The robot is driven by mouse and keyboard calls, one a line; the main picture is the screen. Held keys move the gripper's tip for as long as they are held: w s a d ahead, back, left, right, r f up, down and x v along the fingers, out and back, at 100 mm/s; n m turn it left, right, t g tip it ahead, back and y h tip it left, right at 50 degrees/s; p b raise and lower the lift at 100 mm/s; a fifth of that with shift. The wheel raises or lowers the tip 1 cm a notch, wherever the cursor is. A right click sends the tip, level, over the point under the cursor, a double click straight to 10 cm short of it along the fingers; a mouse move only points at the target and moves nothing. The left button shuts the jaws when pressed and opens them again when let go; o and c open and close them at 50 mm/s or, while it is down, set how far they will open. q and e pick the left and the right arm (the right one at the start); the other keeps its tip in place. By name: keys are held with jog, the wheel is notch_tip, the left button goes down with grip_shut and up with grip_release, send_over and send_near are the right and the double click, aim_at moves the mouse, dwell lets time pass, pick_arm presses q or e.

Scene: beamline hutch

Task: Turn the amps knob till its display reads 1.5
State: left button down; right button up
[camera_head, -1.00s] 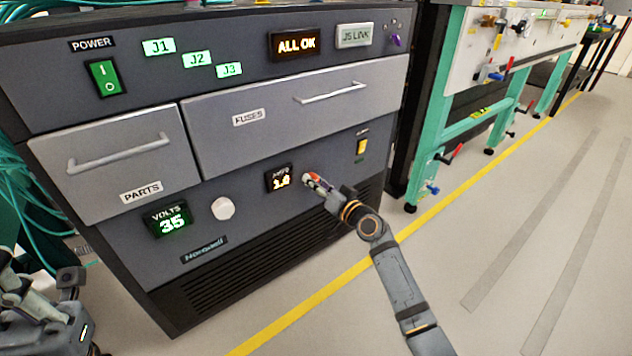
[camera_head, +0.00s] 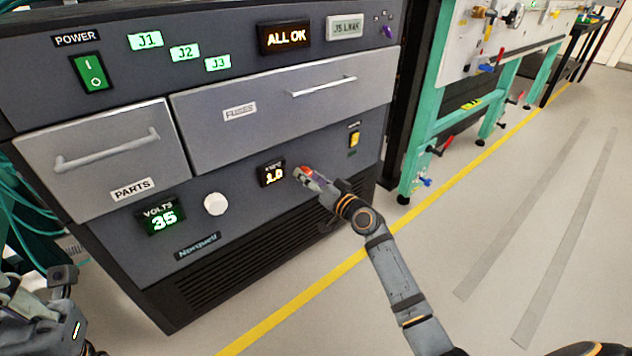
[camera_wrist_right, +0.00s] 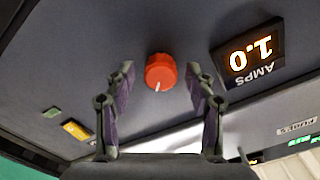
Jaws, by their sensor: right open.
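The amps display (camera_head: 271,174) on the lower front panel reads 1.0 in amber digits. The same display (camera_wrist_right: 249,56) shows upside down in the right wrist view, also at 1.0. The red amps knob (camera_wrist_right: 160,72) has a white pointer line and sits just beyond and between my right fingertips. My right gripper (camera_wrist_right: 163,85) is open with a finger on either side of the knob, apart from it. In the head view my right gripper (camera_head: 308,178) largely covers the knob. My left gripper (camera_head: 66,300) is partly seen at the lower left; its jaws are unclear.
A white volts knob (camera_head: 215,204) stands beside the volts display (camera_head: 161,217), which reads 35. A yellow switch (camera_head: 354,139) is right of the amps display. Drawer handles (camera_head: 322,86) stick out above. Open floor lies to the right.

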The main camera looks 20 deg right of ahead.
jog(key=v, duration=1.1)
jog(key=shift+s, duration=0.35)
